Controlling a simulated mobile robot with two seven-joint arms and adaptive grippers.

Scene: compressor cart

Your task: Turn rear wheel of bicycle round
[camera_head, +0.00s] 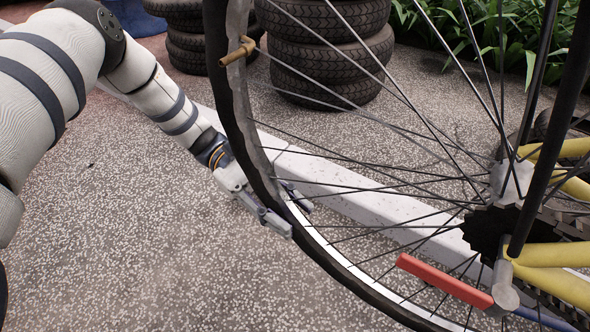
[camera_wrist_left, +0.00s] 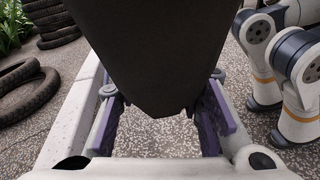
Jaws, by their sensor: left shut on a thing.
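The bicycle's rear wheel (camera_head: 352,268) fills the right of the head view, with a black tyre, pale rim, thin spokes and a hub (camera_head: 510,180) at the right. My left gripper (camera_head: 288,213) is at the lower left of the wheel, its fingers on either side of the tyre and rim, shut on it. In the left wrist view the dark tyre (camera_wrist_left: 165,50) comes down between the two fingers (camera_wrist_left: 165,125). The exact contact of the fingertips is hard to see. My right gripper is not in view.
Stacks of tyres (camera_head: 330,50) stand at the back in front of green plants (camera_head: 475,35). A white kerb (camera_head: 345,190) runs behind the wheel. Yellow frame tubes (camera_head: 555,255) and a red pedal-like bar (camera_head: 444,281) are close to the hub. The speckled floor (camera_head: 110,230) at left is clear.

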